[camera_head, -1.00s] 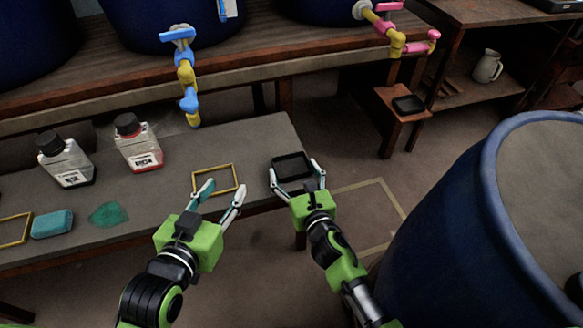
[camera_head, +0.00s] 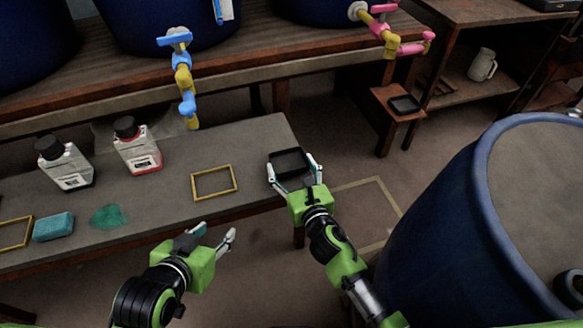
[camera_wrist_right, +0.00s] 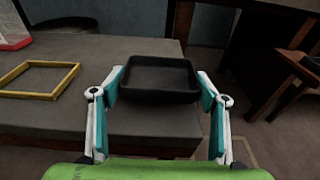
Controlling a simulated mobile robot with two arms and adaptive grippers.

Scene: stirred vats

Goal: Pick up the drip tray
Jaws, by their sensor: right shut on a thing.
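The drip tray is a small black rectangular tray with a raised rim (camera_head: 289,161), near the right end of the grey bench top. My right gripper (camera_head: 294,172) is shut on it, one finger at each side. In the right wrist view the tray (camera_wrist_right: 160,82) sits level between the two teal finger pads of the gripper (camera_wrist_right: 160,95). Whether its underside touches the bench is hard to tell. My left gripper (camera_head: 213,232) is open and empty in front of the bench's front edge.
The grey bench (camera_head: 215,145) holds a yellow frame (camera_head: 213,183), two bottles (camera_head: 138,150), a teal sponge (camera_head: 54,227) and a green patch (camera_head: 108,216). A blue barrel (camera_head: 450,215) stands right. Another black tray (camera_head: 404,104) rests on a stool below the pink tap (camera_head: 390,35).

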